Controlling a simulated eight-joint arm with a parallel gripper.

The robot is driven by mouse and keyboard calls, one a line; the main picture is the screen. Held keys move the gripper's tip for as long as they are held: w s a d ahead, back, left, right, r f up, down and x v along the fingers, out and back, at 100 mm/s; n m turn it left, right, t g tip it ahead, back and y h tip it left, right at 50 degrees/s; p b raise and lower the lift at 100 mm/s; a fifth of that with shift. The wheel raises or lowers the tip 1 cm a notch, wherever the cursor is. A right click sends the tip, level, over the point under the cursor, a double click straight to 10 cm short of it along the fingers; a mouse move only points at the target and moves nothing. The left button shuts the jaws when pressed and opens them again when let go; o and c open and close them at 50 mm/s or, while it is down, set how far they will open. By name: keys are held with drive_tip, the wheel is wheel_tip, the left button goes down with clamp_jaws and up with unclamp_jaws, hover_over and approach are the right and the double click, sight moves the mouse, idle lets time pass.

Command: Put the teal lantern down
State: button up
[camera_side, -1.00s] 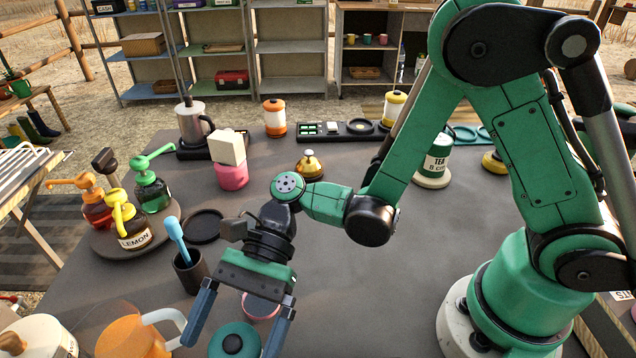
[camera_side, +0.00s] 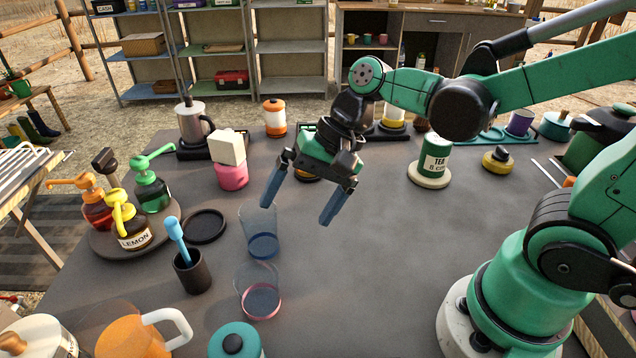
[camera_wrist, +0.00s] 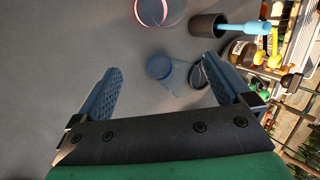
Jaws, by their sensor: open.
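What looks like the teal lantern (camera_side: 236,343) stands at the bottom edge of the side view. Its teal top and black knob show; its lower part is cut off by the frame. It is not visible in the wrist view. My gripper (camera_side: 298,208) is open and empty, raised over the middle of the table, well behind and to the right of the lantern. In the wrist view its two blue fingers (camera_wrist: 161,70) are spread apart with nothing held between them.
A blue-based clear glass (camera_side: 263,244) and a pink-based one (camera_side: 261,300) stand between gripper and lantern. A dark cup (camera_side: 192,272) with a blue tool and an orange jug (camera_side: 130,335) are to the left. The table's centre right is clear.

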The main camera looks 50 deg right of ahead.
drive_tip(key=d+r+n+t+h, duration=0.2)
drive_tip(key=d+n+t+h, duration=0.2)
drive_tip(key=d+n, duration=0.3)
drive_tip(key=shift+s+d+t+h, duration=0.3)
drive_tip(key=shift+d+h, duration=0.25)
drive_tip(key=shift+h, duration=0.25)
